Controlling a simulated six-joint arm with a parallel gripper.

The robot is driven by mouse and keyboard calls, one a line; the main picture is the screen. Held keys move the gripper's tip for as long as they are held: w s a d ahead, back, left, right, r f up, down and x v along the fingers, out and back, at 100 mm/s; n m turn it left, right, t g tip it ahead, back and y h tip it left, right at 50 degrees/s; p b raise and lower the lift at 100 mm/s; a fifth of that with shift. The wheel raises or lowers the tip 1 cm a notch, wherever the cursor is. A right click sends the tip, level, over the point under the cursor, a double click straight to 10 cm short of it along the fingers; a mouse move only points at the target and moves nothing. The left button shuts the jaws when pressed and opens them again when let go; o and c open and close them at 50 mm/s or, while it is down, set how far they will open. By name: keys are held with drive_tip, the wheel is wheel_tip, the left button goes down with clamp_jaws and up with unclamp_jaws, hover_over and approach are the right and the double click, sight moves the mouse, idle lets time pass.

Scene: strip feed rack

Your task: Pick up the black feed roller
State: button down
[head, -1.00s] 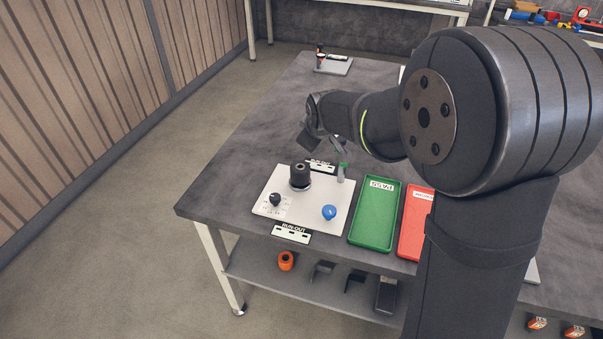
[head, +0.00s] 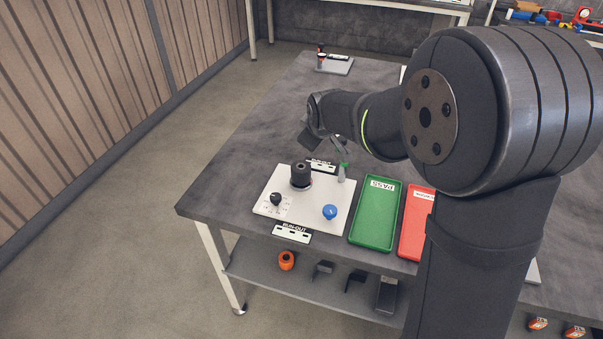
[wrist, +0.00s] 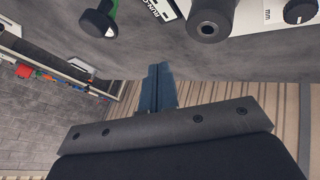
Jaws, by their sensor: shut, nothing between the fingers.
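The black feed roller (head: 301,175) stands upright on the white plate (head: 335,190) near the front left of the bench. It is a dark cylinder with a hole in its top. It also shows in the wrist view (wrist: 209,22) at the top, above and to the right of the fingers. My gripper (wrist: 157,88) is shut and empty, its fingers together. In the head view my gripper (head: 309,138) is behind and above the roller, apart from it; its fingertips are hard to make out there.
The bench (head: 235,160) is clear to the left and behind.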

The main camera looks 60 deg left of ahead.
drive_tip(key=c, duration=0.6)
unclamp_jaws()
drive_tip(key=shift+o, duration=0.2)
wheel_tip(320, 180, up, 8)
drive_tip(key=m+g+h, duration=0.2)
drive_tip(key=m+h, duration=0.5)
hover_over(301, 168)
drive_tip(key=d, duration=0.2)
drive_tip(key=shift+s+a+f, duration=0.1)
drive_tip(key=shift+a+f, duration=0.15)
drive_tip(key=shift+f, duration=2.65)
drive_tip(key=shift+a+f, duration=0.2)
drive_tip(key=shift+f, duration=2.75)
drive_tip(key=shift+s+a+f, duration=0.1)
drive_tip(key=shift+a+f, duration=0.15)
drive_tip(key=shift+f, duration=2.65)
